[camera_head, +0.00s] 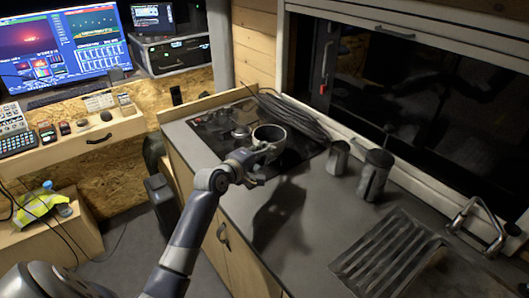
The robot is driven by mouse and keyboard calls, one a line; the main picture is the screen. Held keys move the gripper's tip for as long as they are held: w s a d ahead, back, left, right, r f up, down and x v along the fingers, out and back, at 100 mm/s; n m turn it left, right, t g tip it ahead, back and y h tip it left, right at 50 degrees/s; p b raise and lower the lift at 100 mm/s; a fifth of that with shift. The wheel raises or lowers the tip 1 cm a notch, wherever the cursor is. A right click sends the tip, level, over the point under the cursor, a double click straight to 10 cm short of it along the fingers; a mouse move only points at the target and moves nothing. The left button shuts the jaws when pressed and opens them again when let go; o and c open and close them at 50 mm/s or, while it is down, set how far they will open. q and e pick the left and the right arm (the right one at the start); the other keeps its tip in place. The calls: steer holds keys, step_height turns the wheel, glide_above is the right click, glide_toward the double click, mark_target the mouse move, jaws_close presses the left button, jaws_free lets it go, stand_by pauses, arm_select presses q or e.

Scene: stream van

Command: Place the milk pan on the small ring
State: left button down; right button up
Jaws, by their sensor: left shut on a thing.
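The milk pan (268,133) is a small grey pan with its open top up, roughly level. My left gripper (262,158) is shut on it at its near side. The pan shows over the dark hob (210,127) at the back of the counter. A dark shadow falls on the counter in front, and the pan seems held above the surface, though its height is hard to judge. A small metal fitting (241,132) shows on the hob just left of the pan. I cannot tell which ring is the small one. My right gripper is not in view.
A bundle of dark cable (292,115) lies along the hob's back edge. The counter between is bare.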

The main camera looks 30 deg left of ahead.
arm_select(q)
steer(key=shift+f, duration=0.1)
steer(key=shift+f, duration=0.15)
steer(key=c, duration=1.5)
jaws_free()
steer(key=shift+c, duration=0.2)
steer(key=b+v, duration=0.1)
steer(key=v, duration=1.1)
steer(key=shift+b, duration=0.3)
